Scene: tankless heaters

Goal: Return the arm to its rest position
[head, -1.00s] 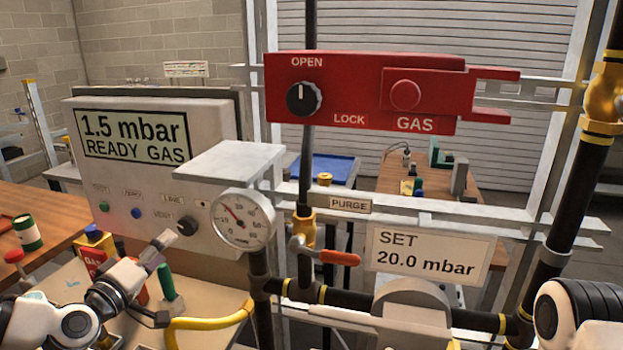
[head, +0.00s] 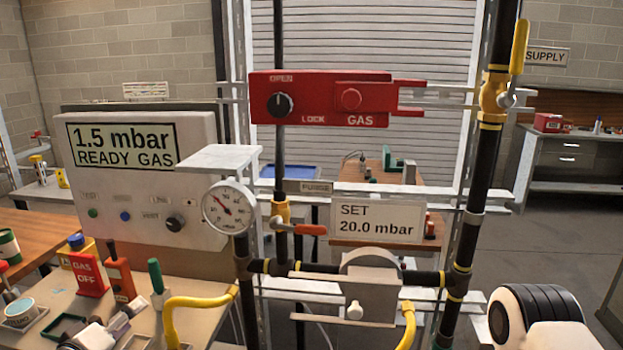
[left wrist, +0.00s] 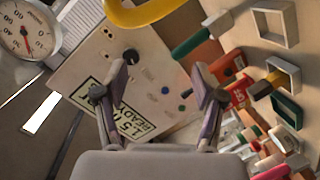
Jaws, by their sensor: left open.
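My left gripper (head: 120,322) is low at the bottom left of the head view, above the tan bench. In the left wrist view the left gripper (left wrist: 162,75) has its two fingers spread, with nothing between them. The grey control panel (head: 195,235) reads "1.5 mbar READY GAS" and stands behind and above the gripper, apart from it. It also shows tilted in the left wrist view (left wrist: 95,62). My right gripper is not visible; only a white and black part of my own arm shows at the bottom right.
On the tan bench (head: 212,300) stand a red "GAS OFF" tag (head: 87,275), a green-handled tool (head: 156,278) and a white tub (head: 20,312). A yellow hose (head: 190,300) curves beside them. The pressure gauge (head: 229,207), pipework and red gas lock bar (head: 320,98) stand to the right.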

